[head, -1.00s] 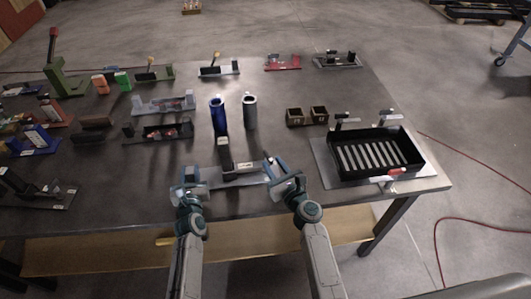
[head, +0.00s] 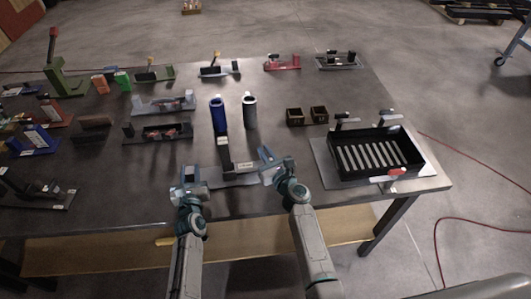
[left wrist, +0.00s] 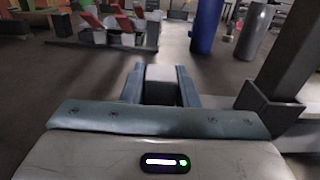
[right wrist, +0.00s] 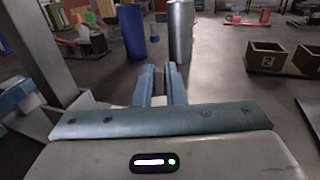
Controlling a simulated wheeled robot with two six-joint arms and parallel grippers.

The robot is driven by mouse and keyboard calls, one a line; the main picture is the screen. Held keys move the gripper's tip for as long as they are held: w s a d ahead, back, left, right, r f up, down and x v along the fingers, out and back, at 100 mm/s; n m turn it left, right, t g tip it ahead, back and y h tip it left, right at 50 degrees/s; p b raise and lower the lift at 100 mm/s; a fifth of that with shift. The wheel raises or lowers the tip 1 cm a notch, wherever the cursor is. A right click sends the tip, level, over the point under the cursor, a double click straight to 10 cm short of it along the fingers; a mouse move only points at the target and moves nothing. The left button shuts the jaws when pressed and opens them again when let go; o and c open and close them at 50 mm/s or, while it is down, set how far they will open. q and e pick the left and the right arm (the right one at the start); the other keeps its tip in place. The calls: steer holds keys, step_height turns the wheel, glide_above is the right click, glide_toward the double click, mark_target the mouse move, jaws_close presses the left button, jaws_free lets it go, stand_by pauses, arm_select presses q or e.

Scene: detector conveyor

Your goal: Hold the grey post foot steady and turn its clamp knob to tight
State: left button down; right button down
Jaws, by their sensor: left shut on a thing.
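The grey post foot is a flat plate (head: 235,178) with a white label, lying near the front edge of the table. A dark upright post (head: 224,152) rises from it and shows large at right in the left wrist view (left wrist: 297,60). My left gripper (head: 187,187) is at the plate's left end, its fingers apart around a pale grey block (left wrist: 160,78). My right gripper (head: 266,164) is over the right end of the plate, its fingers close together. What lies between them is unclear. I cannot make out the clamp knob.
A blue tube (head: 218,114) and a grey tube (head: 250,111) stand behind the post. Two small brown bins (head: 295,117) are behind right. A black tray (head: 425,160) on a plate stands at the right. Several fixtures fill the left side.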

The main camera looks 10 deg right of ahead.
steer(key=shift+m+h, duration=0.3)
steer(key=shift+h, duration=0.2)
steer(key=shift+d+m+h, duration=0.1)
steer(key=shift+m+h, duration=0.2)
steer(key=shift+h, duration=0.1)
steer(key=c, duration=1.5)
jaws_free()
steer(key=v, duration=1.2)
steer(key=shift+f, duration=0.25)
